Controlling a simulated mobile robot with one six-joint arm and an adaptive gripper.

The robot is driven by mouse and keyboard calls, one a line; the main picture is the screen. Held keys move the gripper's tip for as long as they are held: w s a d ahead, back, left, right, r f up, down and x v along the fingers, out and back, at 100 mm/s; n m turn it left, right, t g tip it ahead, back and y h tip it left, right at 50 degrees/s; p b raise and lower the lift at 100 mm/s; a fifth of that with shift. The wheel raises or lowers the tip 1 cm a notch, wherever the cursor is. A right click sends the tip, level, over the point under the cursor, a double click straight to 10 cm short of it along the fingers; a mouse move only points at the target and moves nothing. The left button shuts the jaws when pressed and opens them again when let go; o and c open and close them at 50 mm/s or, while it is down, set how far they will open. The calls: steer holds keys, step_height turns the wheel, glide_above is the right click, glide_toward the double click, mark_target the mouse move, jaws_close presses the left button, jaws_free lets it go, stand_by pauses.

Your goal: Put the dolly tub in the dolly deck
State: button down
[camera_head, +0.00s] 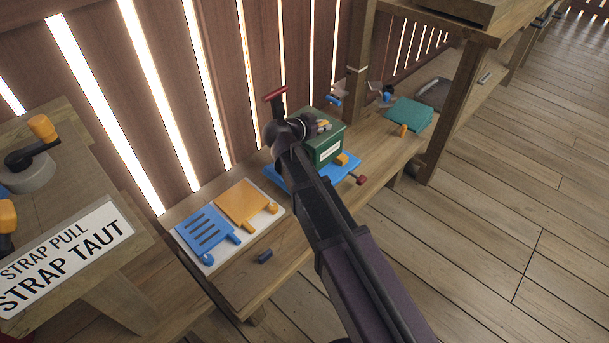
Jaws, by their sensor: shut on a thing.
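The dolly tub (329,151), a green box with a white label on its front, is at the middle of the low bench. Small grey and yellowish items show at its open top. My gripper (301,130) is at the tub's upper left side, shut on the tub; its fingertips are mostly hidden by my wrist. The dolly deck (345,170), a flat blue platform, shows below and around the tub. A yellow block shows at its right and a red knob near its front right corner. I cannot tell whether the tub touches the deck. My arm hides part of both.
A white tray (207,262) with a blue slotted plate and an orange plate lies on the bench at left. A teal box (409,114) stands further right, before a wooden post (447,115). A sign (62,260) fronts the left bench.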

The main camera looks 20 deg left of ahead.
steer(key=s+d+f+b, duration=0.6)
steer(key=s+d+f, duration=0.1)
steer(key=d, duration=0.3)
steer(key=shift+s+d, duration=0.15)
steer(key=shift+s, duration=0.05)
steer(key=shift+f, duration=0.1)
steer(key=w+a, duration=0.3)
steer(key=a, duration=0.1)
steer(key=w+a+f+b, duration=0.1)
steer(key=w+a, duration=0.2)
steer(key=a, duration=0.2)
steer(key=w+a, duration=0.3)
steer(key=a, duration=0.1)
steer(key=shift+a+f+b, duration=0.15)
steer(key=shift+f+b, duration=0.1)
steer(key=shift+b, duration=0.15)
steer(key=shift+f+b, duration=1.8)
steer(key=c, duration=0.6)
jaws_free()
